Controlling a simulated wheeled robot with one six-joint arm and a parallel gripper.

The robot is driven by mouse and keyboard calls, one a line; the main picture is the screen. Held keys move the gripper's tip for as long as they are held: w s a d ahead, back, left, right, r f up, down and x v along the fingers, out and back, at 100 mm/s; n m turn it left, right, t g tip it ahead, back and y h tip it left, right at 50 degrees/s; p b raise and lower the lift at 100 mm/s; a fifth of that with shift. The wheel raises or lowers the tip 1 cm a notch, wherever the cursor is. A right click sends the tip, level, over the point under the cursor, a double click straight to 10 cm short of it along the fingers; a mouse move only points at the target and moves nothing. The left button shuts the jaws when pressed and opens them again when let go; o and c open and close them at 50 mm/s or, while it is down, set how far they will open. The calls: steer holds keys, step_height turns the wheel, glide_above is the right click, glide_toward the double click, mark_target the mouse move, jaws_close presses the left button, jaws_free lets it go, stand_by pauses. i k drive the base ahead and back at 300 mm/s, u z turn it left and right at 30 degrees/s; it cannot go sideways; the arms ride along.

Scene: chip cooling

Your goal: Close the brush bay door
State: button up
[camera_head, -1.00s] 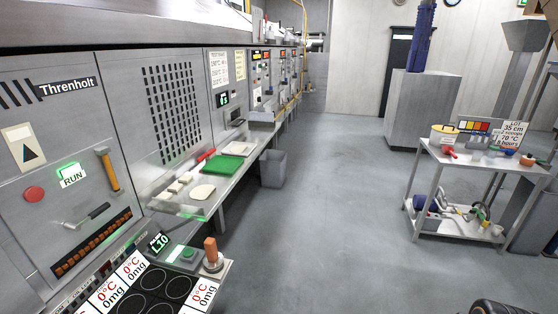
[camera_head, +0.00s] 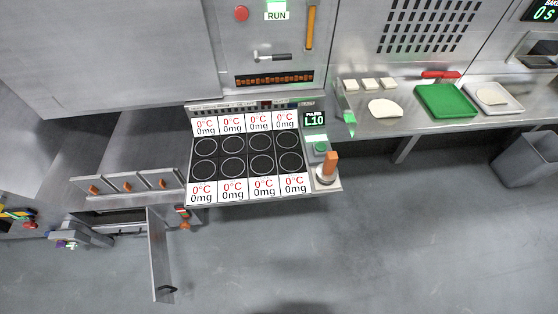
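An open grey door (camera_head: 160,258), which I take to be the brush bay door, stands out into the room at the lower left of the head view. A dark handle (camera_head: 167,289) sits near its free end. The door's other end is by the right side of a low bay opening (camera_head: 118,218) below the counter. A small orange and dark item (camera_head: 184,217) shows beside the door's top end; it may be a brush, but it is too small to tell.
A panel of round plates (camera_head: 247,155) with 0°C signs juts out above and right of the door. Several small flaps with orange knobs (camera_head: 130,185) sit above the bay. A grey bin (camera_head: 524,158) stands far right. The floor (camera_head: 330,255) right of the door is clear.

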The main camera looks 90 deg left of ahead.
mark_target(163, 291)
steer(key=u, duration=4.75)
steer(key=i, duration=0.5)
steer(key=z, duration=1.1)
steer(key=k, duration=0.95)
steer(key=u, duration=1.15)
steer(key=i, duration=0.5)
steer(key=u, duration=0.05)
